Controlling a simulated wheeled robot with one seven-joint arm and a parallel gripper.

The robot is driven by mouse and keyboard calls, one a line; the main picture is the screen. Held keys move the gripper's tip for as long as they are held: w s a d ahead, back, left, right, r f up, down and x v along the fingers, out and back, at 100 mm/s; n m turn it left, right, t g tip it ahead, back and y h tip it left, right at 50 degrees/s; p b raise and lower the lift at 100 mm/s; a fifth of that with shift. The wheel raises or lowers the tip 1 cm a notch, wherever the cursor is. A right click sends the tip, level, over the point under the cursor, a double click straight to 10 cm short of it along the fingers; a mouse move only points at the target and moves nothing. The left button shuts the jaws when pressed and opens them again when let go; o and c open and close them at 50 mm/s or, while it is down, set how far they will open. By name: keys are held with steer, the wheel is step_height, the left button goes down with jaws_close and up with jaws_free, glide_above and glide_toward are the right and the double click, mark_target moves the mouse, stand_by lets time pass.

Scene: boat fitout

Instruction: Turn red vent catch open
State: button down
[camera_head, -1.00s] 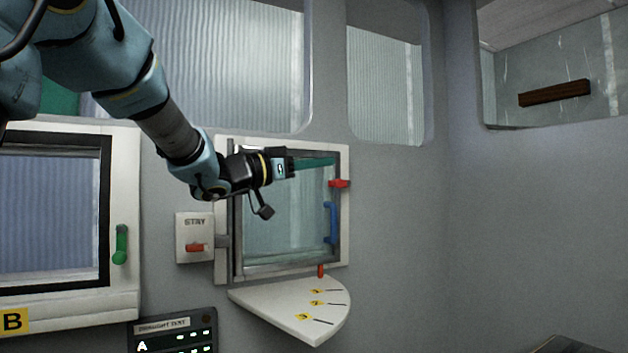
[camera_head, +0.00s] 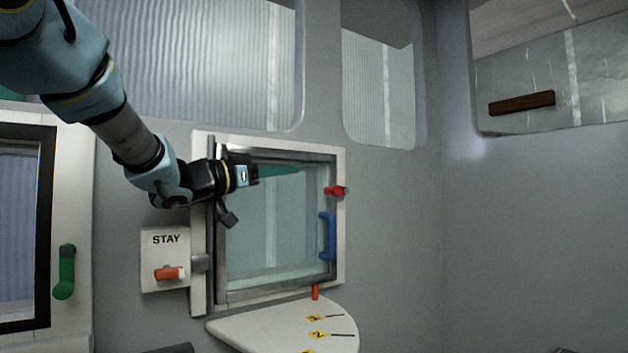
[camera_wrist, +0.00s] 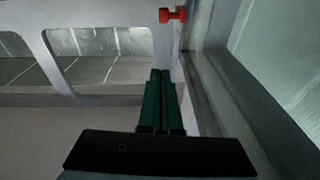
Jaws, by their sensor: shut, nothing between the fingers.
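The red vent catch (camera_head: 336,191) sits on the right side of the vent window's frame, with its lever lying horizontal. It also shows in the wrist view (camera_wrist: 172,15), at the top and slightly right of the fingertips. My gripper (camera_head: 300,170) is in front of the upper part of the vent pane, pointing right towards the catch and apart from it. In the wrist view its green fingers (camera_wrist: 160,76) lie together with nothing between them. The vent window (camera_head: 275,226) sits closed-looking in its white surround.
A blue handle (camera_head: 328,237) is below the catch. A red-orange peg (camera_head: 315,292) stands at the lower frame above a white quadrant shelf (camera_head: 270,326). A STAY plate (camera_head: 165,250) with a red lever (camera_head: 169,273) is left. The wall right of the vent is clear.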

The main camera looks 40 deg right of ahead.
mark_target(341, 191)
steer(key=d+f+p, duration=0.2)
steer(key=d+p, duration=0.1)
steer(key=d, duration=0.8)
steer(key=shift+s+f, duration=0.15)
steer(key=shift+d+f, duration=0.1)
steer(key=shift+f, duration=0.05)
steer(key=shift+f+b, duration=0.15)
steer(key=shift+b, duration=0.7)
